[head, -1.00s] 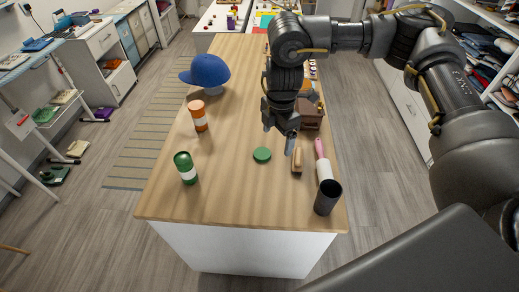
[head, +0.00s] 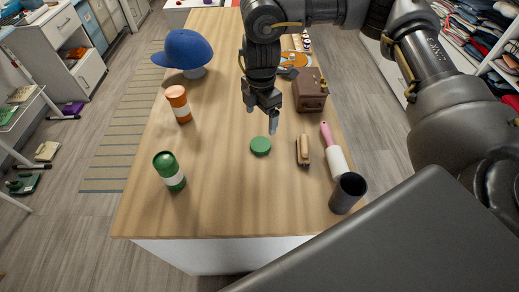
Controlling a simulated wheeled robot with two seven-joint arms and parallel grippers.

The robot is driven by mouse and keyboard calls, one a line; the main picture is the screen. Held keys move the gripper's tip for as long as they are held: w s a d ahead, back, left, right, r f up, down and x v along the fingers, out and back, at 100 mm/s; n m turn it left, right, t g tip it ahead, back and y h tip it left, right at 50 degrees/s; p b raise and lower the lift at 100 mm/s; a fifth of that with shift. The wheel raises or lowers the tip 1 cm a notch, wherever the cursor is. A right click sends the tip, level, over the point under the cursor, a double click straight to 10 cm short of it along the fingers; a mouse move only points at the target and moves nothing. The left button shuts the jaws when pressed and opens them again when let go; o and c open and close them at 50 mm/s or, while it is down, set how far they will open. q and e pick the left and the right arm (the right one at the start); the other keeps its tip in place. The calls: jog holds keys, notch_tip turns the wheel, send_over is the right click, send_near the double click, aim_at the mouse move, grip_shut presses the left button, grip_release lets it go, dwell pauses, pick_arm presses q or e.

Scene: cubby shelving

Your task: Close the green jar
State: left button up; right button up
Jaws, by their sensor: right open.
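The green jar (head: 169,171) stands upright on the left front part of the wooden table, with a white label band. A green round lid (head: 260,146) lies flat on the table to the right of the jar. My right gripper (head: 261,121) points down just behind and above the lid, apart from it as far as I can see. Its fingers are open, with nothing between them. My left gripper is not in view.
An orange jar (head: 178,103) and a blue cap (head: 183,50) on a stand are behind the green jar. Right of the lid are a wooden-handled brush (head: 303,150), a lint roller (head: 335,158), a dark cup (head: 347,193) and a brown box (head: 310,91). The table (head: 215,205) is clear in front.

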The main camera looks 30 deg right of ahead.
jog(key=f, duration=0.1)
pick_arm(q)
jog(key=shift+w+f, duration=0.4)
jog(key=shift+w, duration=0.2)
pick_arm(e)
send_over(259, 144)
jog(key=shift+s+f, duration=0.2)
jog(key=shift+f, duration=1.25)
jog(key=shift+s+f, duration=0.15)
jog(key=shift+f, duration=1.3)
jog(key=shift+w+f+p, duration=0.15)
jog(key=shift+f+p, duration=0.05)
jog(key=shift+f, duration=1.15)
jog(key=shift+w+f+p, duration=0.1)
jog(key=shift+f+p, duration=0.05)
jog(key=shift+f, duration=1.15)
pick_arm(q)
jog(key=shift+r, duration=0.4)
pick_arm(e)
jog(key=c, duration=1.1)
jog(key=shift+r, duration=0.1)
jog(key=shift+c, duration=0.2)
